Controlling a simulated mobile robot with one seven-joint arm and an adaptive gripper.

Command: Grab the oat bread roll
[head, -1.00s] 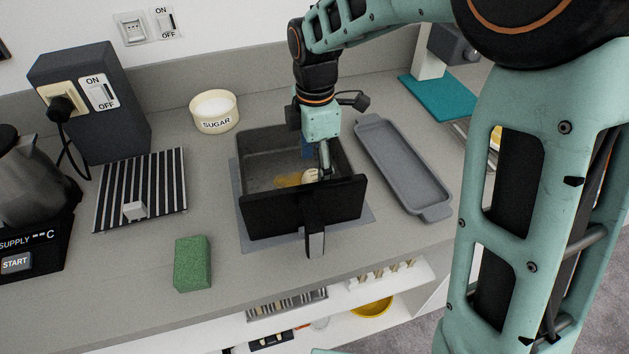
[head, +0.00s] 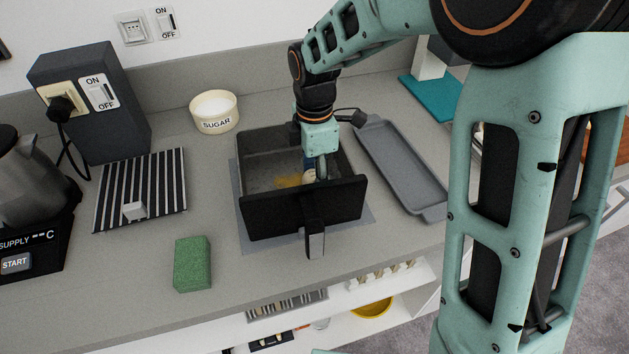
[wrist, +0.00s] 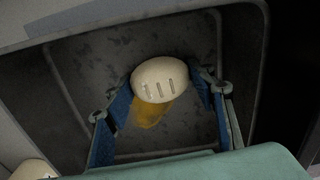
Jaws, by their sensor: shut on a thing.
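A pale oval bread roll with several short slits on top (wrist: 160,79) sits between the blue-padded fingers of my gripper (wrist: 166,95) in the wrist view. My gripper is shut on it. In the head view my gripper (head: 314,167) reaches down into the dark square bin (head: 262,152), and the roll (head: 309,177) is partly hidden by the fingers and the bin's front wall. Whether the roll touches the bin floor cannot be told. A yellow-brown item or patch (wrist: 150,113) lies beside and below the roll; it also shows in the head view (head: 287,181).
A grey tray (head: 400,165) lies right of the bin. A sugar bowl (head: 215,112) stands behind left, and a green sponge (head: 193,264) lies in front left. A striped mat (head: 140,190) is at left. The bin's walls surround my gripper closely.

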